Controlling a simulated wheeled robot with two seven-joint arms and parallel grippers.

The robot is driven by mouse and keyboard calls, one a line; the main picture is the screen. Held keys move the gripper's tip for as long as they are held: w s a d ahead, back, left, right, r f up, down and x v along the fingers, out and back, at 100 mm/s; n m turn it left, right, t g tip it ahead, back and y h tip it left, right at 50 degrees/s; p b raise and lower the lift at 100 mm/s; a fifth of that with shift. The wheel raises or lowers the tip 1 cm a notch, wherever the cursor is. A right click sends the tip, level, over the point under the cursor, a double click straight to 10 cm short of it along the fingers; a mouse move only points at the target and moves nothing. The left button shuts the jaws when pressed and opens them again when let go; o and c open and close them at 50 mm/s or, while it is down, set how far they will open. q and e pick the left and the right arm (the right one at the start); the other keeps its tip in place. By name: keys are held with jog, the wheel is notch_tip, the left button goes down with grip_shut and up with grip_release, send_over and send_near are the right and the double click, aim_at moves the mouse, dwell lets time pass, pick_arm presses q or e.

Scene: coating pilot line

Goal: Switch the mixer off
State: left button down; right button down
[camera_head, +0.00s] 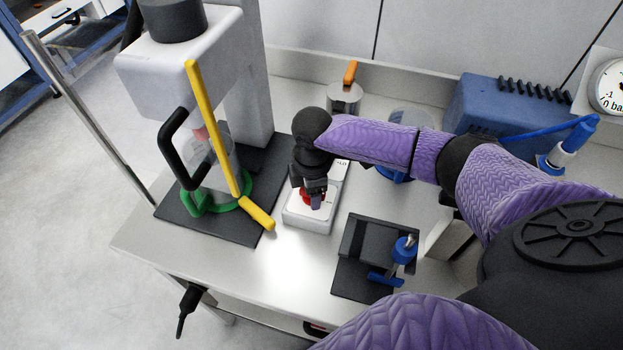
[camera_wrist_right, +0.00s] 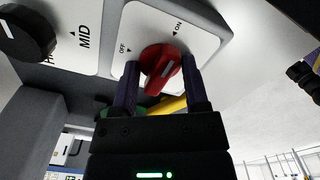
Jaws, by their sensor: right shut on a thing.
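The mixer (camera_head: 185,62) is a pale grey machine at the left of the bench, with a black top, a black handle and a green clamp. To its right is a small white switch box (camera_head: 307,217) with a red knob (camera_head: 308,196). My right gripper (camera_head: 314,193) is over the box. In the right wrist view its fingers (camera_wrist_right: 160,82) are shut on the red knob (camera_wrist_right: 160,69), one on each side. The OFF and ON labels show on the white plate (camera_wrist_right: 205,43). My left gripper is not in view.
A yellow bar (camera_head: 221,135) leans across the mixer, near my right gripper. A black stand with a blue clamp (camera_head: 352,262) is at the front right. A blue ribbed box (camera_head: 492,107) and a metal pot (camera_head: 344,97) are behind. The bench front between mixer and stand is clear.

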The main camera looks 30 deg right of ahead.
jog(key=n+p, duration=0.1)
jog(key=n, duration=0.2)
jog(key=shift+r, duration=0.15)
jog(key=n, duration=0.5)
jog(key=shift+n, duration=0.6)
jog(key=n, duration=0.8)
jog(key=shift+c, duration=0.7)
grip_release()
jog(key=shift+o, duration=0.6)
